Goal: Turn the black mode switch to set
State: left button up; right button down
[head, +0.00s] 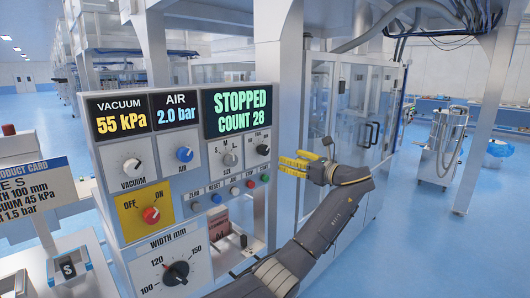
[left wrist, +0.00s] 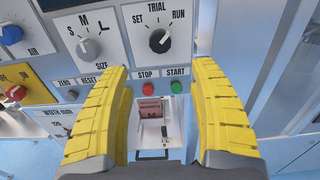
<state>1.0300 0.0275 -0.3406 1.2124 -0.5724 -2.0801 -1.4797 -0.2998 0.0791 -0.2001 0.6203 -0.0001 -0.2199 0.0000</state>
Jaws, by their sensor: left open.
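The black mode switch (left wrist: 160,40) is a round knob on a white plate marked SET, TRIAL and RUN, at the top middle of the left wrist view. Its white mark seems to point up and right, towards RUN. In the head view the switch (head: 263,150) is small, right of the SIZE knob. My left gripper (head: 290,162) has yellow fingers and is to the right of the switch, apart from it. In the left wrist view its fingers (left wrist: 155,70) are spread wide with nothing between them, and the switch shows beyond their tips. My right gripper is in neither view.
Below the switch are a red STOP button (left wrist: 147,87) and a green START button (left wrist: 176,87). The SIZE knob (left wrist: 88,48) is close on its left. The display (head: 238,110) reads STOPPED, COUNT 28. A clear-panelled machine (head: 350,95) stands behind my arm.

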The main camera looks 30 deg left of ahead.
aim_at(266, 152)
pick_arm(q)
jog(key=x, duration=1.3)
jog(key=shift+a, duration=0.4)
jog(key=c, duration=1.3)
